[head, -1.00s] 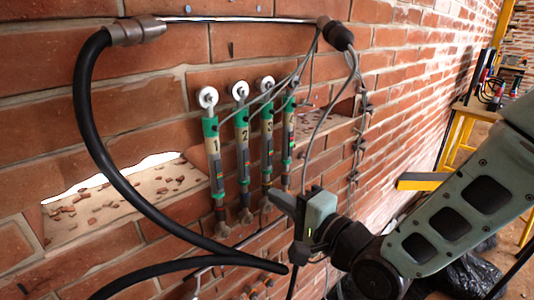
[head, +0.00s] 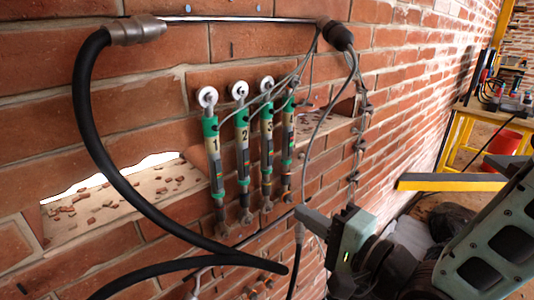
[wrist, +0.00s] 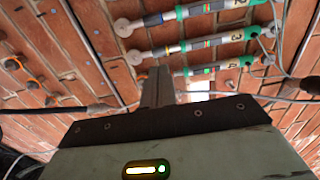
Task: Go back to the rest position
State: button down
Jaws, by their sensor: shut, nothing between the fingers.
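My gripper (head: 303,212) is shut and empty at the lower middle of the head view. Its fingers point left toward the brick wall (head: 60,130), just right of and below the numbered green-and-grey cylinders (head: 215,160). It looks apart from them, though the exact gap is hard to judge. In the wrist view my closed fingers (wrist: 158,85) stand upright in the middle, with the cylinders (wrist: 205,45) beyond them.
A thick black hose (head: 95,150) loops down the wall's left side. Thin grey cables (head: 330,125) hang close to my gripper. A yellow beam (head: 440,182), a yellow-framed table (head: 485,115) and a red bucket (head: 503,143) are at right. The wall has openings with rubble (head: 120,195).

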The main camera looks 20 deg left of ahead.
jog(key=shift+s+d, duration=0.1)
jog(key=shift+d, duration=0.1)
dwell(0.4)
jog(key=s+d+r+n+g+h+p, duration=0.2)
jog(key=s+d+r+n+h+p, duration=0.1)
jog(key=d, duration=0.5)
jog(key=s+d+r+n+g+h+p, duration=0.2)
jog(key=s+d+r+n+h+p, duration=0.1)
jog(key=s+d+h, duration=0.4)
jog(key=s+d+r+n+g+h+p, duration=0.3)
jog(key=s+d+n+h+p, duration=0.2)
jog(key=d, duration=0.4)
jog(key=shift+d+r+n+h, duration=0.15)
jog(key=shift+d+n+h, duration=0.2)
jog(key=shift+n+h, duration=0.2)
